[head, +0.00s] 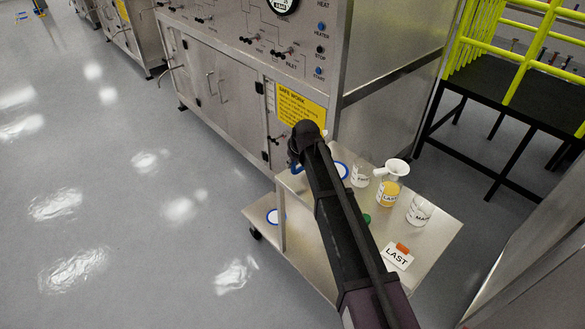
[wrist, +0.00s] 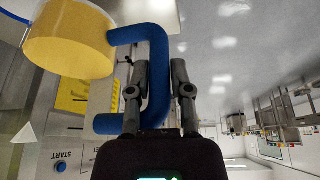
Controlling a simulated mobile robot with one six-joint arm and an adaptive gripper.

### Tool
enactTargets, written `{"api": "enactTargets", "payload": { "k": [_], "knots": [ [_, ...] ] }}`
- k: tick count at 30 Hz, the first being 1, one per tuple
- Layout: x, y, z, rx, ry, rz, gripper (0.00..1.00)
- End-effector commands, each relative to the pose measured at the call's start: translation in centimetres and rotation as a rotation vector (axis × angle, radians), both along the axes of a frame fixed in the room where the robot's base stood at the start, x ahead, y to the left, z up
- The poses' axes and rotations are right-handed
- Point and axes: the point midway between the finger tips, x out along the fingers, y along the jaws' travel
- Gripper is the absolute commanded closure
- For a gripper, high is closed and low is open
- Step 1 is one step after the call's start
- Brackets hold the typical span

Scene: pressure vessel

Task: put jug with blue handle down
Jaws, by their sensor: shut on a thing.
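The jug (wrist: 70,45) with the blue handle (wrist: 158,85) shows in the wrist view, with yellow contents. My gripper (wrist: 158,62) is shut on the blue handle, one finger on each side of it. The jug appears upside down in the turned wrist picture, so its true tilt is hard to tell. In the head view my arm reaches over the steel cart (head: 435,222), and a bit of blue handle (head: 293,166) shows beside the arm's end. The rest of the jug is hidden there behind my arm.
A LAST card (head: 397,257) with an orange object (head: 402,247) lies near the front. A steel control cabinet (head: 235,85) stands behind.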

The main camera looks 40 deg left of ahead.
Motion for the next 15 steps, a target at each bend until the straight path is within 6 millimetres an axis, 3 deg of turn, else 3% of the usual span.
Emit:
{"api": "enactTargets", "payload": {
  "k": [6, 15],
  "knots": [
    [1.1, 1.4, -0.2, 0.0, 0.0, 0.0, 1.0],
    [0.8, 1.0, -3.0, 0.0, 0.0, 0.0, 1.0]
  ]
}}
